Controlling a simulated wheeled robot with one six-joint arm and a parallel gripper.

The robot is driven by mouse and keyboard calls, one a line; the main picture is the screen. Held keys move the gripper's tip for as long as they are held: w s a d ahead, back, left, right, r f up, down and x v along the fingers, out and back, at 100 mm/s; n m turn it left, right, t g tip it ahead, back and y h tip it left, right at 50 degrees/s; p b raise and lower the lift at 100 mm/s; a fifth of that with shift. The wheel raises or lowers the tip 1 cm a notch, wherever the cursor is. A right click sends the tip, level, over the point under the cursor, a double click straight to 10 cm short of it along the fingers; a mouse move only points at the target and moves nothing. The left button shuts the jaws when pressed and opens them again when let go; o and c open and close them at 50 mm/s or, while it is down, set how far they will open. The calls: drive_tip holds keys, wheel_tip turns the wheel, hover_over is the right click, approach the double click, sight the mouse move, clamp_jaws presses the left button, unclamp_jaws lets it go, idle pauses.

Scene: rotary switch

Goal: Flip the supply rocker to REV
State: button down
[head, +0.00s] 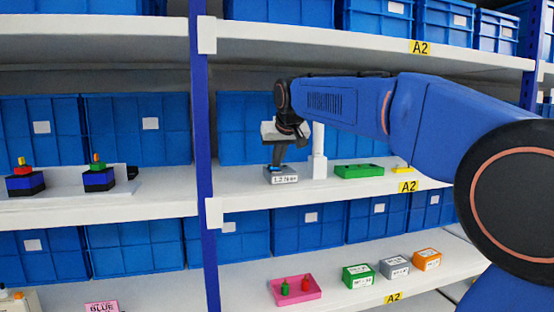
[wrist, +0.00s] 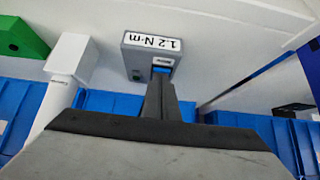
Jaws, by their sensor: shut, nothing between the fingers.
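A small grey box (head: 281,177) with a white "1.2 N·m" label stands on the middle shelf. In the wrist view the grey box (wrist: 138,66) shows upside down, with a blue patch (wrist: 162,69) and a small white tag by my fingertips. The blue patch may be the rocker; its lettering is too small to read, and my fingers partly hide it. My gripper (head: 277,163) points down over the box, shut and empty. In the wrist view my gripper (wrist: 160,84) has its tips at or just above the box's face; I cannot tell if they touch.
A white post (head: 318,155) stands close right of the box. A green block (head: 359,171) and a yellow piece (head: 402,169) are farther right. Blue bins (head: 240,125) stand behind. A blue upright (head: 203,150) is to the left. Small boxes and a pink tray (head: 295,291) are below.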

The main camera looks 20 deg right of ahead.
drive_tip(key=shift+r, duration=0.15)
drive_tip(key=shift+r, duration=0.65)
drive_tip(key=shift+s+r, duration=0.1)
drive_tip(key=shift+r, duration=0.35)
drive_tip(key=v, duration=1.2)
drive_tip(key=shift+s, duration=0.25)
